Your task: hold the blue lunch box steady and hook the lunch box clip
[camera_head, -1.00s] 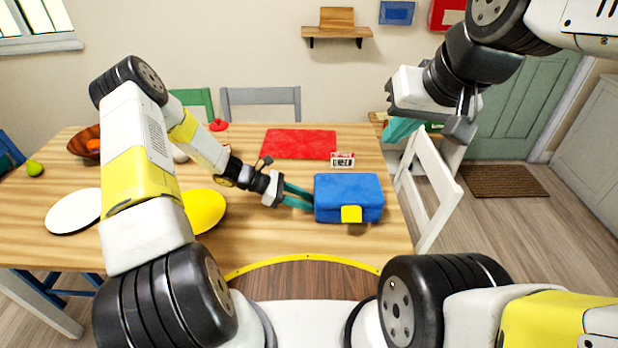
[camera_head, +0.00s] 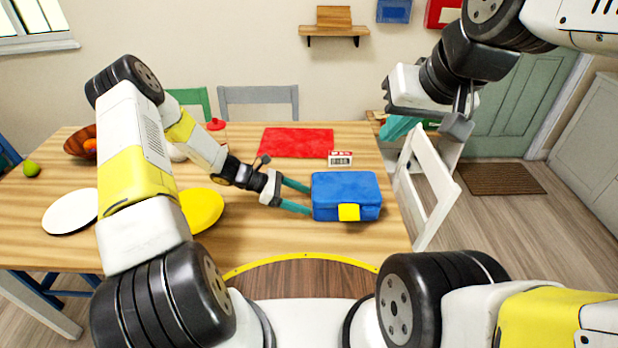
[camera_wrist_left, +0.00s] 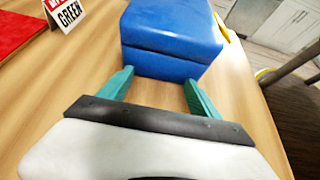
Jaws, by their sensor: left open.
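The blue lunch box (camera_head: 345,190) sits on the wooden table, with its yellow clip (camera_head: 348,212) on the near front face. The box also fills the top of the left wrist view (camera_wrist_left: 170,35), where a sliver of yellow shows at its right edge. My left gripper (camera_head: 298,198) is open at the left end of the box, its teal fingers (camera_wrist_left: 160,90) spread and pointing at that end. Nothing is between the fingers. My right gripper (camera_head: 425,125) hangs in the air to the right, beyond the table's right edge; its finger spacing is unclear.
A red mat (camera_head: 296,142) and a small sign card (camera_head: 340,158) lie behind the box. A yellow plate (camera_head: 203,208) and a white plate (camera_head: 70,212) are to the left. A white chair (camera_head: 428,190) stands at the table's right edge.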

